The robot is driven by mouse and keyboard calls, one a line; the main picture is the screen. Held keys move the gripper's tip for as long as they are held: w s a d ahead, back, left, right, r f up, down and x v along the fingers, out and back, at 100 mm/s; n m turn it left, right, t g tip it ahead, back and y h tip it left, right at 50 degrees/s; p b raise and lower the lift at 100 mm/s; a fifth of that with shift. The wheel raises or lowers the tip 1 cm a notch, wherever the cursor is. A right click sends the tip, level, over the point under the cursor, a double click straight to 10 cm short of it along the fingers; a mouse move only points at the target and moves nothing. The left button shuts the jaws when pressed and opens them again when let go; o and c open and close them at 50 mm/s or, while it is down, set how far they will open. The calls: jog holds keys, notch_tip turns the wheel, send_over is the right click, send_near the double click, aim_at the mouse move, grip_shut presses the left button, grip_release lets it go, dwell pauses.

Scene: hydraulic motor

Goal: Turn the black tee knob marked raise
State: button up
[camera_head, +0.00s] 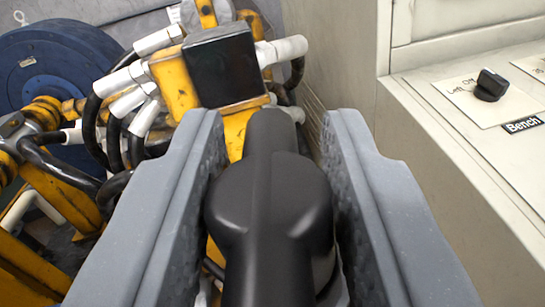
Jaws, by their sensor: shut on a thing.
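The black tee knob (268,207) fills the lower middle of the head camera view, large and close. Its bar runs away from me, with a round hub in the middle. My gripper (275,140) has its two grey fingers on either side of the knob and is shut on it. The left finger lies along the knob's left side and the right finger along its right side. The base of the knob is mostly hidden under the hub. No "raise" marking is readable in this view.
Behind the knob stands yellow hydraulic machinery (176,82) with white fittings, black hoses and a black block (221,66). A blue reel (50,62) is at the left.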

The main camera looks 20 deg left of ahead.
jog(key=shift+d+y, duration=0.1)
jog(key=shift+y, duration=0.2)
jog(key=o, duration=0.9)
jog(key=shift+o, duration=0.2)
jog(key=v, duration=1.3)
jog(key=shift+s, duration=0.3)
jog(key=shift+d, duration=0.15)
